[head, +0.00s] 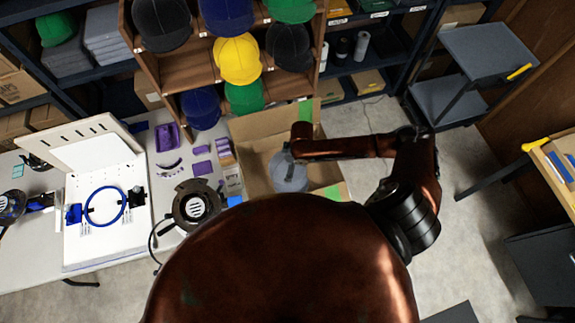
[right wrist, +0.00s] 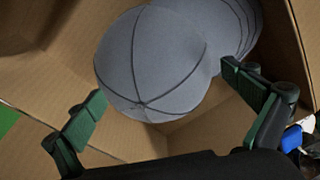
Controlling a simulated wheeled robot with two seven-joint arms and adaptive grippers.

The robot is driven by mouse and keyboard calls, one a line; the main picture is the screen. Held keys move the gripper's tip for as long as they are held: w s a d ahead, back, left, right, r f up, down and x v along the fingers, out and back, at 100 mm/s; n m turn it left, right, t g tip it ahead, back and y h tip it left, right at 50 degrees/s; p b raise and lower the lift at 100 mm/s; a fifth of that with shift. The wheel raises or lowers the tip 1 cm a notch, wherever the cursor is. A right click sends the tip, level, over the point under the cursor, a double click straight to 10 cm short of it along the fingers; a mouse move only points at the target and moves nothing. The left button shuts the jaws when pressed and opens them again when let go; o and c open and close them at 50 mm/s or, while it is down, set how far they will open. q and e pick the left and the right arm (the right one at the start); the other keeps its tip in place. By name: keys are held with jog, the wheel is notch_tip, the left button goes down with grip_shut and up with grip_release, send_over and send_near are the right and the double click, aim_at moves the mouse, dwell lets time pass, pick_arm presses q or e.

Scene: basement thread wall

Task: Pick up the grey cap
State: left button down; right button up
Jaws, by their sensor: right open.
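The grey cap (head: 290,177) lies in the open cardboard box, partly hidden under my right arm in the head view. In the right wrist view the grey cap (right wrist: 150,60) shows its rounded, seamed crown, with the stitched brim toward the upper right. My right gripper (right wrist: 165,88) is open, with one dark green finger on the left and one on the right. The cap is in front of the fingers and between their lines. I cannot tell whether they touch it. In the head view my right gripper (head: 289,153) is above the cap, its fingers unclear. My left gripper is not seen.
The cardboard box (head: 250,127) has walls close around the right gripper. A wooden shelf (head: 190,73) with several coloured caps stands behind it. A white table (head: 35,245) with a blue hoop (head: 106,206) and purple items is at left.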

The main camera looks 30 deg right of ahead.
jog(key=c, duration=1.2)
jog(key=shift+c, duration=0.2)
